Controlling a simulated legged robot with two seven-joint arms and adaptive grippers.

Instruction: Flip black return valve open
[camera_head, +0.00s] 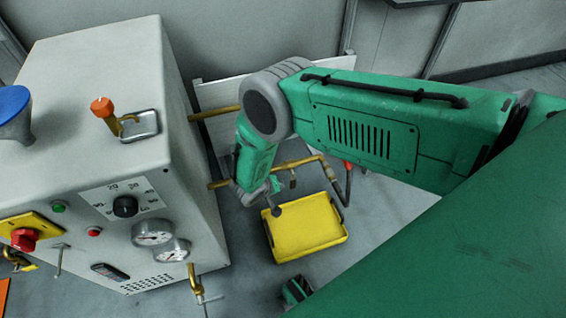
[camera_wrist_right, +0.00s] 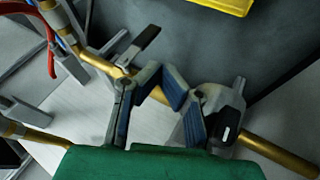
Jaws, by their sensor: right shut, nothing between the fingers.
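In the right wrist view, a black lever handle (camera_wrist_right: 146,43) stands out from a grey valve fitting on a brass pipe (camera_wrist_right: 97,62). I take it to be the black return valve. My right gripper (camera_wrist_right: 161,82) has blue finger pads and is shut and empty. In that view its tips show close beside the lever and pipe, but I cannot tell whether they touch. In the head view my right arm reaches down to the brass pipe (camera_head: 303,160) behind the white machine; the gripper and valve are small and partly hidden there.
A white machine (camera_head: 100,70) with knobs and gauges stands at left in the head view. A yellow tray (camera_head: 306,228) lies below the pipe. A red handle or hose (camera_wrist_right: 49,55) and a grey-and-black part (camera_wrist_right: 222,125) are near the pipe in the wrist view.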

